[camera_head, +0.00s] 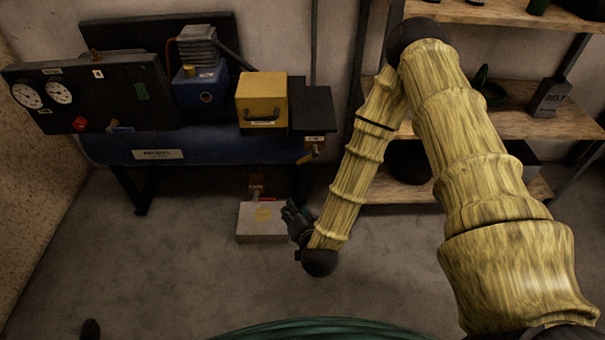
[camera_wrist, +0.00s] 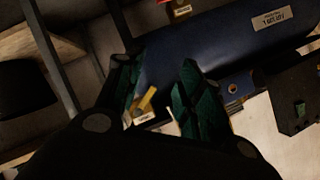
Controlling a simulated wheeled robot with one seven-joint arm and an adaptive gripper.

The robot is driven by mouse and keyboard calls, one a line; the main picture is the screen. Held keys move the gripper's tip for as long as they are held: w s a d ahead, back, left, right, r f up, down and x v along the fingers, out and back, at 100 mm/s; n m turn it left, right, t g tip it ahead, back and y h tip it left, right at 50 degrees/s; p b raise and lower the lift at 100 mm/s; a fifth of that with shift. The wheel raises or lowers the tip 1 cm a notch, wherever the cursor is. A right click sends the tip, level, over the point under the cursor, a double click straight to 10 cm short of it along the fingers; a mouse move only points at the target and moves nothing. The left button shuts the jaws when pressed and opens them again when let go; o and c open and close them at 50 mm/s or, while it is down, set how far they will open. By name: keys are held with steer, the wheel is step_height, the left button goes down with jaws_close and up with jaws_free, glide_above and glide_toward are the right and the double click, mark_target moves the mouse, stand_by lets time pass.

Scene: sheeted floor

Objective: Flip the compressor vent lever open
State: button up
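The compressor's long blue tank (camera_head: 225,145) stands by the back wall. A yellow lever (camera_head: 308,157) hangs at the tank's right end under a small tag; the tag's words are too small to read. In the wrist view the yellow lever (camera_wrist: 145,103) shows between my fingers, slanted, beyond them. A second valve with a red handle (camera_head: 265,199) sits low under the tank. My gripper (camera_head: 290,211) is lower and nearer than the yellow lever, beside the floor box. In the wrist view my gripper (camera_wrist: 160,64) has its green fingers apart with nothing held.
A pale box (camera_head: 262,225) lies on the floor left of my gripper. A gauge panel (camera_head: 85,92) and a yellow box (camera_head: 261,97) are above the tank. Wooden shelves (camera_head: 545,122) stand at right, behind my arm. The floor in front is mostly clear.

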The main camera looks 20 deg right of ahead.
mark_target(302, 162)
steer(key=w+d+r+m+t+h+b, duration=0.1)
steer(key=w+d+m+b, duration=0.1)
steer(key=w, duration=0.4)
steer(key=w+d+m+t+h+b, duration=0.2)
steer(key=w+d+b, duration=0.1)
steer(key=w+b, duration=0.2)
steer(key=w+d+r+m+t+h+b, duration=0.1)
steer(key=w+d+h+b, duration=0.1)
steer(key=w, duration=0.4)
steer(key=shift+w+d+r+m+b, duration=0.3)
steer(key=shift+w+m+b, duration=0.1)
steer(key=shift+b, duration=0.35)
jaws_close()
